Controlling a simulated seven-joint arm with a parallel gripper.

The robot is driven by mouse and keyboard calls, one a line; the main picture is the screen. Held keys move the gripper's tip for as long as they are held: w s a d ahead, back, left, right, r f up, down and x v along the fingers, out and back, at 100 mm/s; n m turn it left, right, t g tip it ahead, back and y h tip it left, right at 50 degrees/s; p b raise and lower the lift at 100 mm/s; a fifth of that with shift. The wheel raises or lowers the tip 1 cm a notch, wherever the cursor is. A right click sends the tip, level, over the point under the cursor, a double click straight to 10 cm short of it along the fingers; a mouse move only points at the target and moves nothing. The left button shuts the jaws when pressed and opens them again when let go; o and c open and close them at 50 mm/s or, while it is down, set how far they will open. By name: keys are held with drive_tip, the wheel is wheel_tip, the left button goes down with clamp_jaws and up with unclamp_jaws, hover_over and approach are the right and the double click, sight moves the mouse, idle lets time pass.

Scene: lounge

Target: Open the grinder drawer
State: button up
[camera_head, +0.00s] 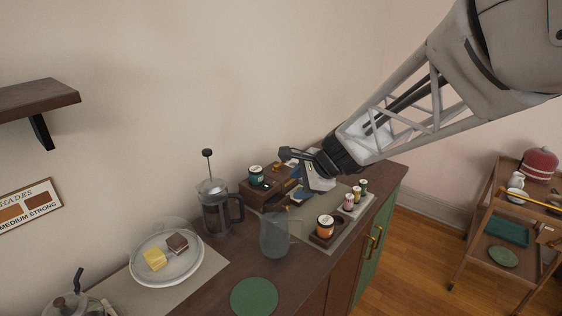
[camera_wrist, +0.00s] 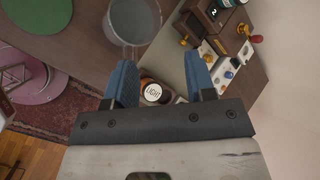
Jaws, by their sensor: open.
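A dark wooden box that looks like the grinder (camera_head: 262,194) stands on the counter against the wall, partly hidden behind my gripper in the head view. In the wrist view the wooden box (camera_wrist: 208,22) is at the upper right, with a small brass knob (camera_wrist: 184,41) at its left side. I cannot make out a drawer gap. My gripper (camera_wrist: 162,68) is open, its two blue fingers apart with nothing held between them. The fingers are beside the box, apart from the knob in the wrist view. In the head view my gripper (camera_head: 298,192) hangs over the counter's back part.
An orange-labelled jar (camera_wrist: 152,91) shows between the fingers, also in the head view (camera_head: 325,227). A clear pitcher (camera_head: 275,236) and a French press (camera_head: 214,207) stand nearby. Small bottles (camera_head: 349,202) line the right. A glass-covered plate (camera_head: 166,268) is left.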

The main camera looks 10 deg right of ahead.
drive_tip(key=shift+s+a+r+n, duration=0.1)
drive_tip(key=shift+s+r+n, duration=0.55)
drive_tip(key=shift+s, duration=0.25)
drive_tip(key=shift+s+a+r+n, duration=0.1)
drive_tip(key=shift+s+r+n, duration=0.5)
drive_tip(key=shift+s, duration=0.25)
drive_tip(key=shift+d, duration=0.1)
drive_tip(key=m+t, duration=0.1)
drive_tip(key=m, duration=1.3)
approach(289, 208)
drive_tip(key=shift+w+a+f, duration=0.25)
drive_tip(key=shift+a+f, duration=0.05)
drive_tip(key=shift+f, duration=0.35)
drive_tip(key=shift+x, duration=3.9)
drive_tip(key=shift+r, duration=0.1)
